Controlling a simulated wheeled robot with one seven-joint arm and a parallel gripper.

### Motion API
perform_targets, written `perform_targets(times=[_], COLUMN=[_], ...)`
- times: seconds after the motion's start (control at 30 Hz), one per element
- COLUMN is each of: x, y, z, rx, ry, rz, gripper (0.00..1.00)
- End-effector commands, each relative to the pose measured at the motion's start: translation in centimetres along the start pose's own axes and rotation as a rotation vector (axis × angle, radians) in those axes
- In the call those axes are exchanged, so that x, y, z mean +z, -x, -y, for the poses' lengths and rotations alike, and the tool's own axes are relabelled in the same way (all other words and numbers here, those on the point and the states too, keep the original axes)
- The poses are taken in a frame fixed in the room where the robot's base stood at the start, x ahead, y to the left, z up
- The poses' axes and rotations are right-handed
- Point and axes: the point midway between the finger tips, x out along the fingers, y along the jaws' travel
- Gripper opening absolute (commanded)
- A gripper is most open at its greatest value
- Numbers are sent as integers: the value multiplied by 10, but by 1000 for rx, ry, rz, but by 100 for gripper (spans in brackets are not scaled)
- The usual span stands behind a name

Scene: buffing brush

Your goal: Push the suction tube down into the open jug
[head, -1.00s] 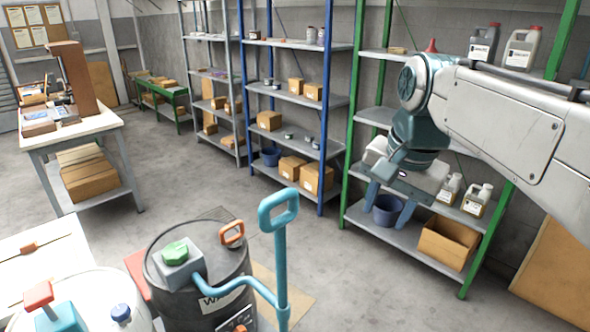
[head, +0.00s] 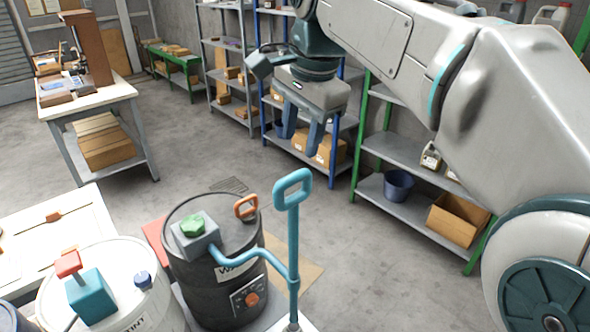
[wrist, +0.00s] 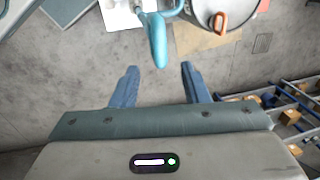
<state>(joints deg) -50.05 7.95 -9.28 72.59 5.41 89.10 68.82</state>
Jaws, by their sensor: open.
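A teal upright tube with a loop handle (head: 292,190) stands right of a dark drum; I take it for the suction tube. A teal bent pipe joins it to a grey box with a green knob on the drum lid. Its foot is near the bottom edge, on a pale surface. I cannot make out the open jug in either view. My gripper (head: 297,148) is open and empty, fingers down, above the handle in the head picture and apart from it. In the wrist view the handle (wrist: 157,42) lies beyond the fingertips (wrist: 158,68).
The dark drum (head: 215,290) carries an orange handle (head: 246,207). A white drum (head: 110,290) with a teal block and red top stands at lower left. A white table (head: 60,235) is behind it. Shelves line the back and right. Open floor lies between.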

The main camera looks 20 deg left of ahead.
Motion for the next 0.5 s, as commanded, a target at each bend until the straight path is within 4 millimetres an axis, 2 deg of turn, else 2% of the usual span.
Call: perform_targets(times=[0.1, 0.3, 0.5], x=[0, 0, 0], y=[-25, -60, -79], z=[-1, -1, 0], rx=[3, 3, 1], ry=[1, 1, 1], rz=[1, 1, 0], gripper=[41, 41, 41])
